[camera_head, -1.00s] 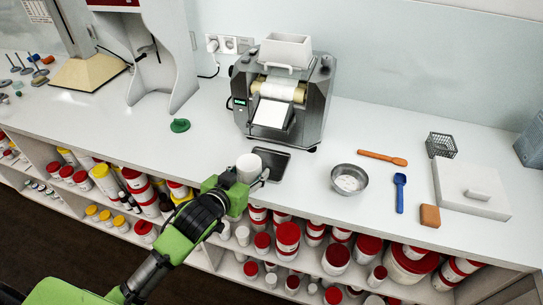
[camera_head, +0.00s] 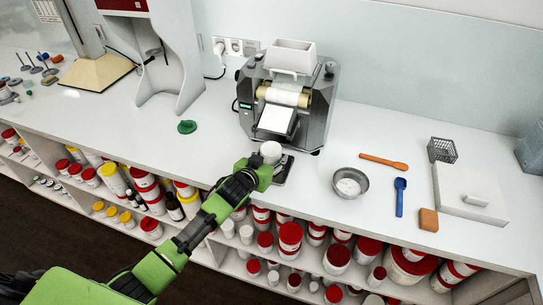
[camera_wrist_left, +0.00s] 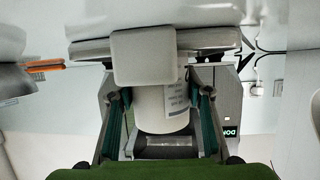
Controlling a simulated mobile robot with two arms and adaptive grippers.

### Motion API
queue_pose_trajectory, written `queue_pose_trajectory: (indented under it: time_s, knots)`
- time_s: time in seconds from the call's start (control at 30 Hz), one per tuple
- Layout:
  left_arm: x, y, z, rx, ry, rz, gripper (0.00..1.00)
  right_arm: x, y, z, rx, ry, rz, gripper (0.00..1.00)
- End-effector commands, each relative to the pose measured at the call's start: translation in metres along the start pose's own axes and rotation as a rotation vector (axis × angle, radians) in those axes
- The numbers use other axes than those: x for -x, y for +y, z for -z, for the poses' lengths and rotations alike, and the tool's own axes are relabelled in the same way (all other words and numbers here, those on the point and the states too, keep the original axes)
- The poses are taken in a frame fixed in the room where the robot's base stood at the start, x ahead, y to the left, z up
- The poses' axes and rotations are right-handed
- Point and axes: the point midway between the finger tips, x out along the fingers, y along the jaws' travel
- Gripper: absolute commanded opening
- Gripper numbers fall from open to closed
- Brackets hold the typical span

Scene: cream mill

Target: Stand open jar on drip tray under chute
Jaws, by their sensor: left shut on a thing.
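My left gripper (camera_head: 262,168) is shut on a white jar (camera_head: 271,152) and holds it upright over the near part of the dark drip tray (camera_head: 283,174). I cannot tell whether the jar touches the tray. In the left wrist view the jar (camera_wrist_left: 160,118) sits between the two fingers, with part of a label showing. The mill's white chute (camera_head: 274,119) slopes down just behind the jar in the head view. The gripper and jar hide much of the tray. The jar's mouth is too small to make out. My right gripper is not in view.
The grey roller mill (camera_head: 317,115) stands behind the tray. A steel bowl (camera_head: 350,183), an orange spatula (camera_head: 384,160) and a blue spoon (camera_head: 400,196) lie to the right. A green object (camera_head: 187,127) lies left on clear counter. Tubs fill the shelves below.

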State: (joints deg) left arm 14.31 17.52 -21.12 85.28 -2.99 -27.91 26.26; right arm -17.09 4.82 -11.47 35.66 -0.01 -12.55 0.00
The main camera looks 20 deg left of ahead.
Motion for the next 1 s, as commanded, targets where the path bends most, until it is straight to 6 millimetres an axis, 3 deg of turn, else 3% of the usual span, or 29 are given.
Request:
queue_pose_trajectory:
  time_s: [0.27,0.3,0.33,0.77,1.0]
  knots:
    - [-0.002,0.000,-0.004,0.001,0.000,0.000,0.31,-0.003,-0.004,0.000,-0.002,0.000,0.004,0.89]
    - [-0.001,0.000,-0.003,0.000,0.000,0.000,0.56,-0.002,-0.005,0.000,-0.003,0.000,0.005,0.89]
    - [-0.001,0.000,-0.003,0.000,0.000,0.000,0.62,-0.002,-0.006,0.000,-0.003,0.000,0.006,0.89]
    - [0.002,0.000,0.001,0.000,0.000,0.000,0.62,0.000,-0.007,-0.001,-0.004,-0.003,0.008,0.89]
    - [0.034,0.000,-0.001,0.001,0.001,-0.001,0.62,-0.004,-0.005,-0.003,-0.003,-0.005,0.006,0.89]
